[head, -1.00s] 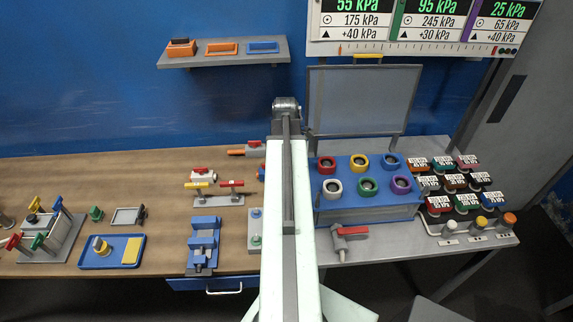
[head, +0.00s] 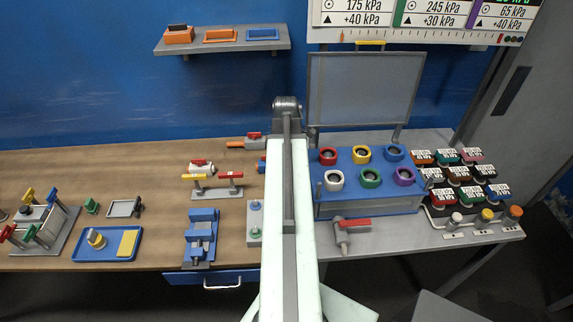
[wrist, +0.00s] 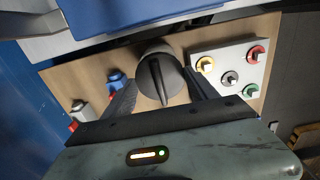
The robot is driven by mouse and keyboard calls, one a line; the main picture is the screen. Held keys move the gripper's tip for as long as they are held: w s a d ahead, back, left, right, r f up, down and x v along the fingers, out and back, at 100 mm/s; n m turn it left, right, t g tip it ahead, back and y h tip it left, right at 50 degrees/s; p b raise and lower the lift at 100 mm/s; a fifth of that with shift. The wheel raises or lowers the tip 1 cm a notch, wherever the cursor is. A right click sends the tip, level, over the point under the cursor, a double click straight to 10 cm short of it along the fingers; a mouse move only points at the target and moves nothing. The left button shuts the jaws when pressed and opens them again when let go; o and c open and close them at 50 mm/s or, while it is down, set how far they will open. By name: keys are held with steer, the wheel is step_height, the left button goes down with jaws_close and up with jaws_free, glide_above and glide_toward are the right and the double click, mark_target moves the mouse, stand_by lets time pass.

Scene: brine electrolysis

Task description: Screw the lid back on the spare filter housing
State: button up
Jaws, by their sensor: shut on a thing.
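In the wrist view a dark, round lid-like part (wrist: 153,77) with a raised bar across its top sits between the two fingers of my gripper (wrist: 164,92). The gripper is shut on it. What lies under the dark part is hidden, so I cannot tell whether it rests on a housing. In the head view my arm hides the gripper and the part. I cannot make out the spare filter housing for sure in either view.
A pale plate with coloured knobs (wrist: 232,67) lies right of the fingers. In the head view, a blue vise (head: 201,240) and blue tray (head: 76,251) stand left of my arm; a blue box with coloured rings (head: 345,205) and a red-handled valve (head: 345,231) stand right.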

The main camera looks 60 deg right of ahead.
steer(key=shift+f+b, duration=0.85)
steer(key=shift+f, duration=0.05)
stand_by(1.6)
steer(key=m, duration=0.4)
steer(key=shift+m, duration=0.9)
steer(key=m, duration=0.3)
steer(key=shift+m, duration=1.3)
